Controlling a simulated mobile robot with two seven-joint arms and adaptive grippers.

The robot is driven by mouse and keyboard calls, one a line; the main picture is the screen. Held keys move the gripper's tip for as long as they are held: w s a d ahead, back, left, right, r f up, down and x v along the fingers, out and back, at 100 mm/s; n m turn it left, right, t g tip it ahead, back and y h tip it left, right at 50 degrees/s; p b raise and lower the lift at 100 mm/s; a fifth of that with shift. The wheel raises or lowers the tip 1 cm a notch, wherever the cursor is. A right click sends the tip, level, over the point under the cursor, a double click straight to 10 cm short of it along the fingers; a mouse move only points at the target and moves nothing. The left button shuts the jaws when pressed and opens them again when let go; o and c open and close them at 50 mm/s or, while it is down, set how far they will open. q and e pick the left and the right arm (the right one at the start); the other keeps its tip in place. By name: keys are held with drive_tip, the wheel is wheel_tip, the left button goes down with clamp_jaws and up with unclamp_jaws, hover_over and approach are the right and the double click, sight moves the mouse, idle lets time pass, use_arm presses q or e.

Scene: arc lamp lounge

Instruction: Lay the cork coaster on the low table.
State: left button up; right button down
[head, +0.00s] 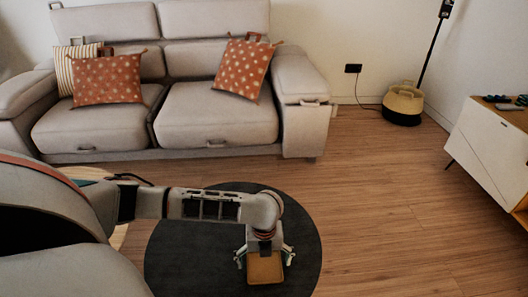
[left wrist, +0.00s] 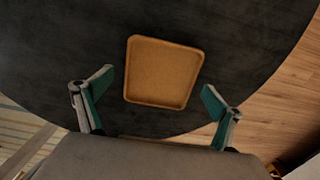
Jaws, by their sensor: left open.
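The cork coaster (head: 265,268) is a tan square with rounded corners and a slightly raised rim. It lies flat on the dark round low table (head: 190,255), near the table's edge. In the left wrist view the coaster (left wrist: 162,72) sits just ahead of and between the fingertips, with the dark tabletop (left wrist: 60,45) around it. My left gripper (head: 264,252) points down over the coaster. Its teal-padded fingers are spread wide, and in the left wrist view the gripper (left wrist: 157,95) shows a gap on both sides of the coaster. My right gripper is not in view.
A grey sofa (head: 220,112) with patterned cushions stands behind the table. Bare tabletop surrounds the coaster.

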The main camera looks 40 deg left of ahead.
sight(266, 265)
use_arm(q)
drive_tip(key=r, duration=0.1)
drive_tip(key=r+p, duration=0.1)
drive_tip(key=r, duration=0.2)
drive_tip(key=shift+w+r, duration=0.35)
drive_tip(key=shift+w, duration=0.05)
wheel_tip(266, 265, up, 7)
drive_tip(key=p, duration=0.3)
drive_tip(key=shift+s, duration=0.35)
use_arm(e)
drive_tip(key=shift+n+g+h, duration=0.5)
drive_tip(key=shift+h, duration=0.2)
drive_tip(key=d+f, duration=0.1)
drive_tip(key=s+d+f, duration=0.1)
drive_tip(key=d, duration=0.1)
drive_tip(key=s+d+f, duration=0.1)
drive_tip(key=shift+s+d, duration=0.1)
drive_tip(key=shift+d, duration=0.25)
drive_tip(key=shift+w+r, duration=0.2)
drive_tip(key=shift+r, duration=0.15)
